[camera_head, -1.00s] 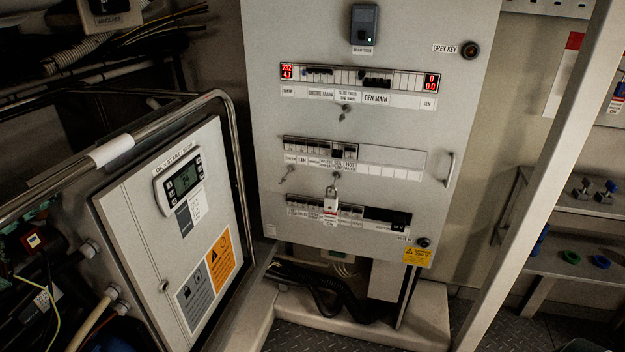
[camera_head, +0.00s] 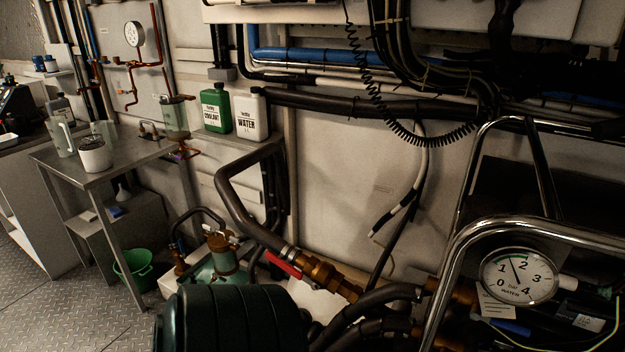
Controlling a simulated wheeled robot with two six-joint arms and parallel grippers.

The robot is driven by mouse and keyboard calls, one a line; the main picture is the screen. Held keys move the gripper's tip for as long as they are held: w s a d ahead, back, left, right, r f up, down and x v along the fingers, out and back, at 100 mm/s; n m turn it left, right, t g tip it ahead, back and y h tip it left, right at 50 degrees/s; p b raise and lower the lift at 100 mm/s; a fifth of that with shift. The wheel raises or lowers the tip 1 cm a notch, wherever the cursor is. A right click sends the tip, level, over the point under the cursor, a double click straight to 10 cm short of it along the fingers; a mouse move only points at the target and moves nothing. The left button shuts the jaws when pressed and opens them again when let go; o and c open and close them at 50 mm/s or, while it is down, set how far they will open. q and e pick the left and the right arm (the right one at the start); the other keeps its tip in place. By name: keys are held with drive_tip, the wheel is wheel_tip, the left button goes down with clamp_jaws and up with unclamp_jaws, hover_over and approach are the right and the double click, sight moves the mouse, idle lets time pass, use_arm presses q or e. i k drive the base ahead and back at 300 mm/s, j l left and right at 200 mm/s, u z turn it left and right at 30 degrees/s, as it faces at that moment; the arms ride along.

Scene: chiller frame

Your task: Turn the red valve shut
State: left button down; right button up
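The red valve handle (camera_head: 283,263) is a short red lever at the lower middle of the head view. It slants down to the right beside a brass fitting (camera_head: 326,276). A thick black hose (camera_head: 237,203) curves down to the fitting from the upper left. The lever looks roughly in line with the hose end and the fitting. The dark rounded tank in front hides what lies below. Neither of my grippers is in view.
A dark ribbed tank (camera_head: 230,322) stands in front of the valve. A chrome tube frame (camera_head: 447,262) and a water pressure gauge (camera_head: 518,276) are at the right. A metal table (camera_head: 125,160) and a green bucket (camera_head: 133,272) stand at the left. Open floor lies lower left.

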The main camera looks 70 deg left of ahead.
sight(283, 264)
drive_tip(key=u, duration=2.3)
